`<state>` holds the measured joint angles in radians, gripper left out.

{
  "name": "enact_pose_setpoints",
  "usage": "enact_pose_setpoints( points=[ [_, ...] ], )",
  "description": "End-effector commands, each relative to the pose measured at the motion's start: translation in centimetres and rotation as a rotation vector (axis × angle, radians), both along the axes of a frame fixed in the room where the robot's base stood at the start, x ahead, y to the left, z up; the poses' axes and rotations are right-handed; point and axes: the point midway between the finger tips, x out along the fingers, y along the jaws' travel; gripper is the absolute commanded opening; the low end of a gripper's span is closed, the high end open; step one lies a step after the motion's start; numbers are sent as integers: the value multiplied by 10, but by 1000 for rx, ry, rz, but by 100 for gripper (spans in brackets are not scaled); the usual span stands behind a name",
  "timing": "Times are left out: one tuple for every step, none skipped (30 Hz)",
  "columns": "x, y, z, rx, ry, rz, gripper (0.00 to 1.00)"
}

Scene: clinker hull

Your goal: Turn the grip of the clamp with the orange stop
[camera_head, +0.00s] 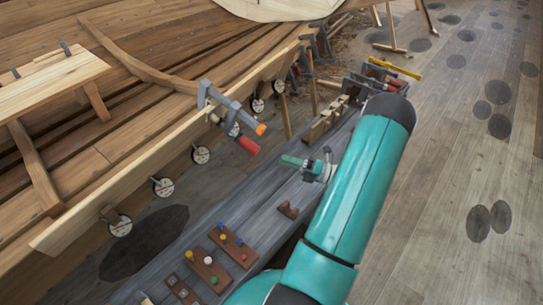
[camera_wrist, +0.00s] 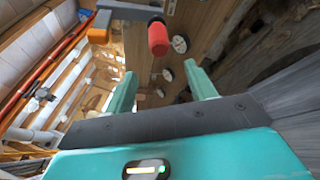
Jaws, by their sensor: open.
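The clamp (camera_head: 213,98) with the orange stop (camera_head: 261,129) sits on the hull's upper edge plank. Its grey bar points down to the right, and its red grip (camera_head: 248,145) hangs below the bar. In the wrist view the red grip (camera_wrist: 158,38) is ahead of my gripper (camera_wrist: 162,85), in line with the gap between the fingers. The orange stop (camera_wrist: 98,34) shows left of it. My gripper is open, its two teal fingers apart with nothing between them. The grip looks beyond the fingertips, not touched by them.
Round white dials (camera_head: 202,154) hang along the hull plank (camera_head: 140,180). More clamps (camera_head: 322,42) stand farther along the edge. A grey bench (camera_head: 235,210) below carries wooden blocks with coloured pegs (camera_head: 208,268). The plank floor (camera_head: 465,170) at right is mostly clear.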

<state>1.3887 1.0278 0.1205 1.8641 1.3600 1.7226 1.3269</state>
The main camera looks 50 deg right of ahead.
Motion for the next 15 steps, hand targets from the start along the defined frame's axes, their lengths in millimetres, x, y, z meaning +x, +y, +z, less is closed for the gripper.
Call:
enact_pose_setpoints(
  points=[
    [-8, -4, -2, 0, 0, -1, 56],
    [-11, -6, -3, 0, 0, -1, 56],
    [-15, -8, -4, 0, 0, -1, 56],
    [-18, -10, -5, 0, 0, -1, 56],
    [-20, -11, -5, 0, 0, -1, 56],
    [-22, -12, -5, 0, 1, 0, 56],
    [-23, -12, -6, 0, 0, 0, 56],
    [-24, -13, -6, 0, 0, 1, 56],
    [-25, -13, -6, 0, 0, 1, 56],
    [-25, -13, -6, 0, 0, 1, 56],
    [-25, -13, -6, 0, 0, 1, 56],
    [-25, -13, -6, 0, 0, 1, 56],
    [-25, -13, -6, 0, 0, 1, 56],
    [-25, -13, -6, 0, 0, 1, 56],
    [-25, -13, -6, 0, 0, 1, 56]
  ],
)
